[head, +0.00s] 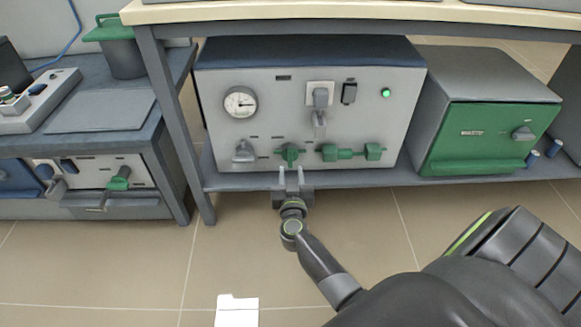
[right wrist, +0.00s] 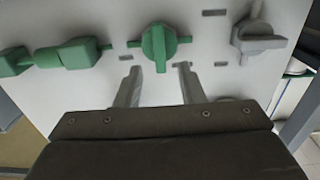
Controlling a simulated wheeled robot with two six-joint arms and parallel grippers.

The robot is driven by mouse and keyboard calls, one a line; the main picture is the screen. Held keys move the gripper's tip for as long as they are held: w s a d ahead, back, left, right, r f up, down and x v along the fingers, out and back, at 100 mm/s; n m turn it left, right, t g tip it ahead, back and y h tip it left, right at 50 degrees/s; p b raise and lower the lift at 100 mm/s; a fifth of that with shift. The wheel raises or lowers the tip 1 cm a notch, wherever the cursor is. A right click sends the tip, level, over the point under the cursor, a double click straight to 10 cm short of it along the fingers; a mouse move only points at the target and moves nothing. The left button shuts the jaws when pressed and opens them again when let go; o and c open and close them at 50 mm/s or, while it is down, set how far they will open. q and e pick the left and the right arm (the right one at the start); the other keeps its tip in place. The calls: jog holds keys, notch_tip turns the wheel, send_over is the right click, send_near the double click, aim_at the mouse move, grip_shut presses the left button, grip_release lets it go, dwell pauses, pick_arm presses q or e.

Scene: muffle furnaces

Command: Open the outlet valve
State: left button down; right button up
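A light grey furnace panel (head: 300,104) stands on a low shelf, with a green valve handle (head: 289,153) low on its front. The handle's long grip stands upright in the right wrist view (right wrist: 159,47). I cannot read the small labels, so I cannot tell which control is named the outlet valve. My right gripper (head: 291,174) is just in front of and below this green handle. In the right wrist view its two fingers (right wrist: 158,80) are apart, with nothing between them, and point toward the handle. I cannot tell whether they touch the panel. My left gripper is out of view.
A grey lever knob (head: 243,151) sits left of the green handle. A green pipe fitting (head: 350,153) sits to its right. Above are a gauge (head: 240,102) and a grey switch handle (head: 320,98). A green-fronted furnace (head: 480,133) stands at right.

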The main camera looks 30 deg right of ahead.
aim_at(290, 159)
jog(key=shift+b+x, duration=0.7)
jog(key=shift+x, duration=1.7)
grip_shut()
